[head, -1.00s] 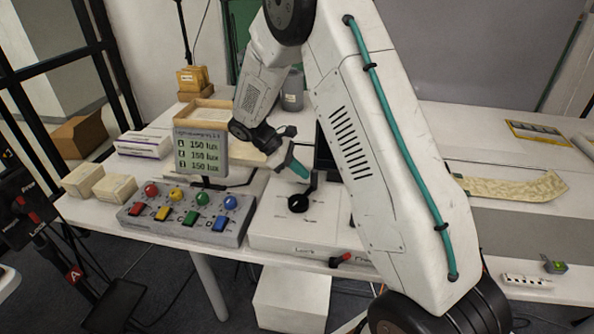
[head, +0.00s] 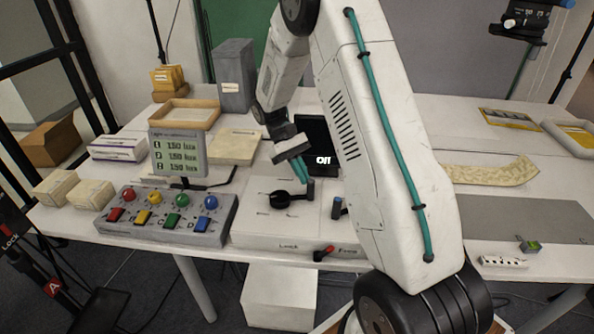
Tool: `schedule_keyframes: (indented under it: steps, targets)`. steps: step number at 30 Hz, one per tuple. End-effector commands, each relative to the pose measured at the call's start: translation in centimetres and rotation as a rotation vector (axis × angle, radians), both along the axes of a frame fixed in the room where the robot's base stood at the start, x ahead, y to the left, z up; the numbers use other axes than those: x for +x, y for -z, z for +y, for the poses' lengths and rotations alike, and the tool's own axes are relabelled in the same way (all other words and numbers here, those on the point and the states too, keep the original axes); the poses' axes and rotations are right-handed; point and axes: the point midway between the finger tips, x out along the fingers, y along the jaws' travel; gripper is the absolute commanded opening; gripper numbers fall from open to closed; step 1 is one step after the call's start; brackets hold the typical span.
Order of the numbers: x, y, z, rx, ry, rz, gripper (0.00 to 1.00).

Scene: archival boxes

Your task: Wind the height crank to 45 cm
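The crank is a black hub (head: 280,199) with a short arm and an upright knob (head: 310,189) on a white box (head: 262,226). Its arm points to the right. My gripper (head: 301,174) has teal fingers pointing down to just above and left of the knob. I cannot tell whether they touch it, nor how far apart they are. A black screen (head: 323,158) behind the crank reads "Off", partly hidden by my arm. On the box front, a red-tipped lever (head: 323,253) sits between the labels "Lock" and "Free". No height reading is legible.
A grey button box (head: 167,216) with coloured knobs and a lux display (head: 177,153) stand left of the crank box. A wooden tray (head: 188,114) and a grey box file (head: 233,77) are behind. My arm hides the middle.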

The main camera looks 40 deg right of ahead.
Motion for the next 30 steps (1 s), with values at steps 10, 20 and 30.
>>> schedule_keyframes:
  steps: [10, 20, 30]
  targets:
    - [-2.7, 0.0, 0.2, 0.0, 0.197, 0.005, 0.0]
    - [-4.4, 0.0, 1.2, 0.0, 0.313, 0.006, 0.0]
    - [-5.1, 0.0, 1.8, -0.001, 0.441, 0.007, 0.0]
